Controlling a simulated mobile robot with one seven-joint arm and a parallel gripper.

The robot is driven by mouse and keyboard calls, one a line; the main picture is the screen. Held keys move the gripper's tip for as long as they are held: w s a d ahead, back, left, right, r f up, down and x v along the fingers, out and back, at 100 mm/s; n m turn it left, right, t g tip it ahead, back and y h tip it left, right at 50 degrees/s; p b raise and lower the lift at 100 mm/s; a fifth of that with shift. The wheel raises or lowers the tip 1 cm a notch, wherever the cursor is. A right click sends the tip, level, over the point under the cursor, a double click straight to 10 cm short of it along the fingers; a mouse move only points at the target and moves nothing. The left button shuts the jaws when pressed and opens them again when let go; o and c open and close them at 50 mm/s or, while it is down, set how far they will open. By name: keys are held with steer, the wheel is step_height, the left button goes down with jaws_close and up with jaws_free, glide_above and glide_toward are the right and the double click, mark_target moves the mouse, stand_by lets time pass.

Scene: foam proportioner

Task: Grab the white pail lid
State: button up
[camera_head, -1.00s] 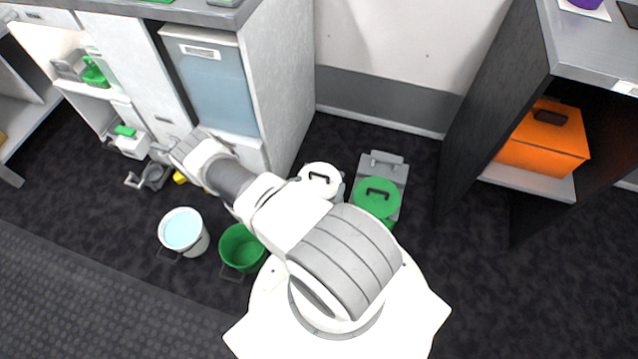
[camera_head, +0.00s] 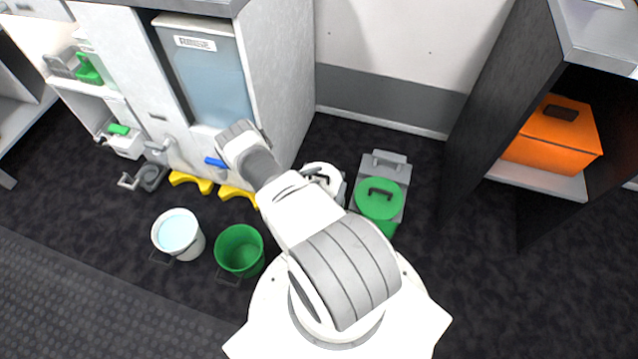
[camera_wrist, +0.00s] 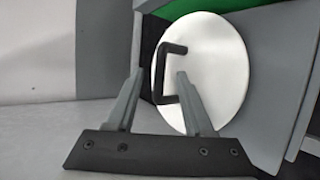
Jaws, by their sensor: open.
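The white pail lid (camera_wrist: 222,68) is a round white disc with a black bar handle (camera_wrist: 160,72), in the upper middle of the wrist view. In the head view the white lid (camera_head: 334,178) is partly hidden behind my arm. My gripper (camera_wrist: 157,75) is open in the wrist view, with one finger on each side of the handle in the picture. I cannot tell whether the fingers touch the lid. The gripper's fingers are hidden in the head view.
A white pail of pale blue liquid (camera_head: 195,245) and an open green pail (camera_head: 240,252) stand at left. A cabinet (camera_head: 278,80) stands behind, and a dark shelf with an orange box (camera_head: 535,150) is at right.

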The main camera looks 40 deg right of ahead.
steer(key=shift+c, duration=0.3)
jaws_close()
stand_by(1.1)
